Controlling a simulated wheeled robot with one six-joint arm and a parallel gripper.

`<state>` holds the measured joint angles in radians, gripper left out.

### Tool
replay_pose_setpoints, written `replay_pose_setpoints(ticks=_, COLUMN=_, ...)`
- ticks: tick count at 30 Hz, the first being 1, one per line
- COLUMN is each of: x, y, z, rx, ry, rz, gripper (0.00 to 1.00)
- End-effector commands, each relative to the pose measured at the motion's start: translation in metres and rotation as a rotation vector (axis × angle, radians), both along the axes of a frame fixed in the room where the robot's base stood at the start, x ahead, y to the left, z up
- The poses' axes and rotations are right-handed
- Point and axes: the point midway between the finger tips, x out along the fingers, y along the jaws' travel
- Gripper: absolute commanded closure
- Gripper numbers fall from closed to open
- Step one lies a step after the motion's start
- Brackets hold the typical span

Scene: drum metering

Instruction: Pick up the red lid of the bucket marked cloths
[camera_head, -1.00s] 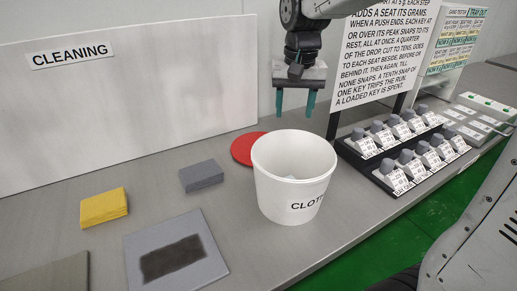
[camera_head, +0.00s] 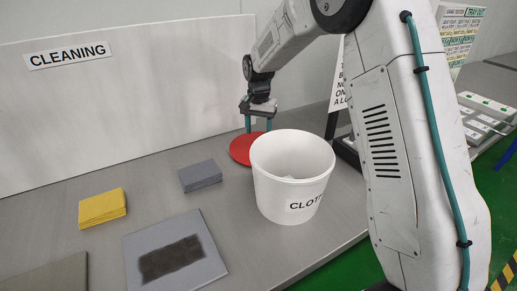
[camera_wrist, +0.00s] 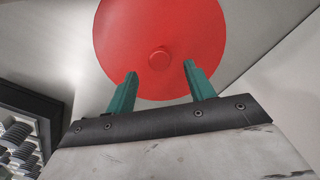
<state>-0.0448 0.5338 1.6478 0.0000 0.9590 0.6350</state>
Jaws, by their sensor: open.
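The round red lid (camera_head: 241,149) lies flat on the grey table, behind and left of the white bucket, which partly hides it in the head view. In the wrist view the red lid (camera_wrist: 160,30) shows a small round knob (camera_wrist: 159,58) at its middle. The white bucket (camera_head: 285,200) stands upright without its lid; its label reads "CLOT" before the edge cuts it off. Something pale lies inside. My gripper (camera_head: 258,124) is open and empty, pointing down over the lid. In the wrist view its teal fingertips (camera_wrist: 161,70) stand apart on either side below the knob.
A grey block (camera_head: 200,174), a yellow cloth stack (camera_head: 102,206) and a grey plate with a dark patch (camera_head: 175,255) lie left on the table. A white "CLEANING" board (camera_head: 120,105) stands behind. My arm hides most of the rack at right.

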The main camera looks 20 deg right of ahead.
Motion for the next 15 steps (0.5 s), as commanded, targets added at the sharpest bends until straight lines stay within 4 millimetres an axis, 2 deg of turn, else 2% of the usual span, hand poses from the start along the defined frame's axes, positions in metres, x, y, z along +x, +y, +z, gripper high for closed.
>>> replay_pose_setpoints(ticks=1, x=-0.002, y=0.001, z=-0.01, rx=0.0, ry=0.005, rz=0.0, gripper=0.46)
replay_pose_setpoints(ticks=6, x=-0.003, y=0.001, z=-0.031, rx=0.0, ry=0.001, rz=0.0, gripper=0.46)
replay_pose_setpoints(ticks=15, x=-0.003, y=0.001, z=-0.036, rx=-0.001, ry=-0.001, rz=0.0, gripper=0.46)
